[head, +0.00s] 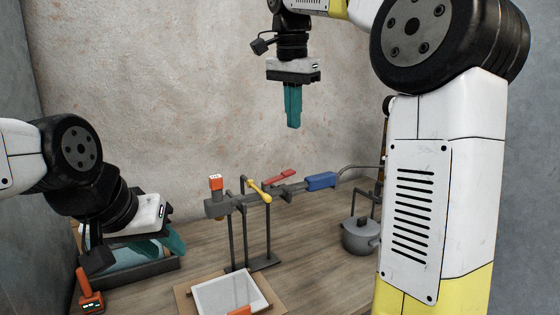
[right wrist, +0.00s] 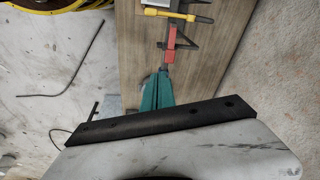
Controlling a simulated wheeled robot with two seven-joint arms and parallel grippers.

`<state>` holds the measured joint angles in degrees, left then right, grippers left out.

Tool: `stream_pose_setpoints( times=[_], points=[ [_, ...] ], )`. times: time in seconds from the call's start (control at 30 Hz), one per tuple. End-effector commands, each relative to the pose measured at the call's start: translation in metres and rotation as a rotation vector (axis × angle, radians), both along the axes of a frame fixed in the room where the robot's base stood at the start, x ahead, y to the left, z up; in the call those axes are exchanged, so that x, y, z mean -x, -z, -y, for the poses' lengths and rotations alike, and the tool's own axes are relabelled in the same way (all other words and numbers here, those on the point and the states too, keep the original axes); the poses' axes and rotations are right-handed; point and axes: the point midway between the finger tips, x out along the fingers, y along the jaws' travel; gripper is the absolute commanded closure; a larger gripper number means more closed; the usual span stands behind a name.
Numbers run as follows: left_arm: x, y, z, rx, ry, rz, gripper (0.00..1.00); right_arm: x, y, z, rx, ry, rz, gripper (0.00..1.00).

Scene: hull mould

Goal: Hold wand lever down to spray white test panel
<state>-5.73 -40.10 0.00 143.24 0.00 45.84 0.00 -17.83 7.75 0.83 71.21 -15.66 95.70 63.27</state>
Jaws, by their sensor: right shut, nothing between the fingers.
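The spray wand (head: 290,188) lies level on a dark stand, with a red lever (head: 280,177) on top and a blue grip (head: 320,181) at its right end. A yellow handle (head: 259,191) crosses it near the front. The white test panel (head: 228,294) lies on a brown board at the table's front. My right gripper (head: 293,126) points down, shut and empty, well above the wand. In the right wrist view its fingers (right wrist: 155,92) show below the red lever (right wrist: 171,44). My left gripper (head: 172,252) is open and empty at the left.
A grey pot (head: 361,236) stands right of the wand, joined by a hose. A dark tray (head: 150,271) lies under my left gripper. An orange tool (head: 88,291) stands at the front left. An orange item (head: 240,311) overlaps the panel's front edge. The wall is close behind.

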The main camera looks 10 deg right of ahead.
Motion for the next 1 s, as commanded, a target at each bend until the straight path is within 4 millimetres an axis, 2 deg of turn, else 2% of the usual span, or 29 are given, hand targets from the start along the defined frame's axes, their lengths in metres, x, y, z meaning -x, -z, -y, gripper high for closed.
stream_pose_setpoints(
  times=[0.03,0.1,0.23,0.4,0.77,1.0],
  points=[
    [0.0,0.0,0.0,0.0,0.0,0.0,0.64,-0.013,-0.004,-0.008,0.011,0.065,-0.015,1.0],
    [0.0,0.0,0.0,0.0,0.0,0.0,0.64,-0.024,-0.009,-0.015,0.025,0.161,-0.033,1.0],
    [0.0,0.0,0.0,0.0,0.0,0.0,0.64,-0.034,-0.014,-0.025,0.044,0.289,-0.052,1.0],
    [0.0,0.0,0.0,0.0,0.0,0.0,0.64,-0.038,-0.016,-0.029,0.053,0.356,-0.059,1.0],
    [0.0,0.0,0.0,0.0,0.0,0.0,0.64,-0.038,-0.015,-0.028,0.053,0.358,-0.059,1.0],
    [0.0,0.0,0.0,0.0,0.0,0.0,0.64,-0.038,0.007,-0.024,0.054,0.356,-0.062,1.0]
  ],
)
